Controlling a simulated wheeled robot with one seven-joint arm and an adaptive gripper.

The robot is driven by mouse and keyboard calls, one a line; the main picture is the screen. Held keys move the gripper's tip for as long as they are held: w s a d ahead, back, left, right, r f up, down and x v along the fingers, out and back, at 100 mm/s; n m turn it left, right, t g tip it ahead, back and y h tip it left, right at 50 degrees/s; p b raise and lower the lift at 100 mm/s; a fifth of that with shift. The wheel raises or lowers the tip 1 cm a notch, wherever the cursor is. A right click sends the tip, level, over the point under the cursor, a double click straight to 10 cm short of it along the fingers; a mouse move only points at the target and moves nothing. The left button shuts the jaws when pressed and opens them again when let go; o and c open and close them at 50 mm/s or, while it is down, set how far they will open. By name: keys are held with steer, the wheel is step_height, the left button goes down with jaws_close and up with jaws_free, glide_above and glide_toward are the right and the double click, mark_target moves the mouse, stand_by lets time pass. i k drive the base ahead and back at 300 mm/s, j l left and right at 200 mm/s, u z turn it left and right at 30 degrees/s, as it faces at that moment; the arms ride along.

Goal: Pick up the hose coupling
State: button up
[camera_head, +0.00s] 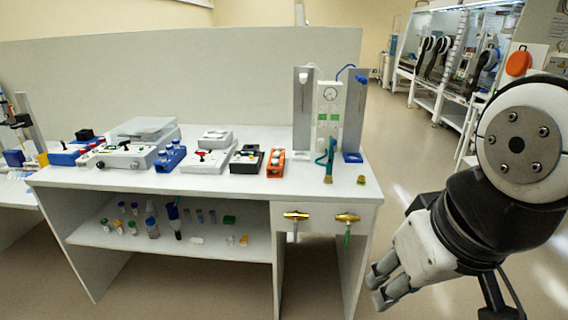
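A small yellow-green piece (361,181) stands on the bench top near its right front corner. It may be the hose coupling, but it is too small to tell for certain. My gripper (378,289) is at the lower right, in front of the bench's right side and lower in the picture than this piece. It is apart from the piece, and no object shows in its fingers.
The white bench (320,188) carries several small devices and an upright gauge panel (328,105). Two brass valves (296,216) (347,217) stick out from its front. The lower shelf (170,242) holds bottles and vials. Open floor lies right of the bench, with glove boxes behind.

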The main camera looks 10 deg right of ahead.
mark_target(329, 163)
steer(key=i+l+u, duration=0.3)
steer(key=i+l, duration=0.35)
steer(key=i+l+u, duration=0.35)
steer(key=i+l, duration=0.4)
steer(key=l, duration=0.05)
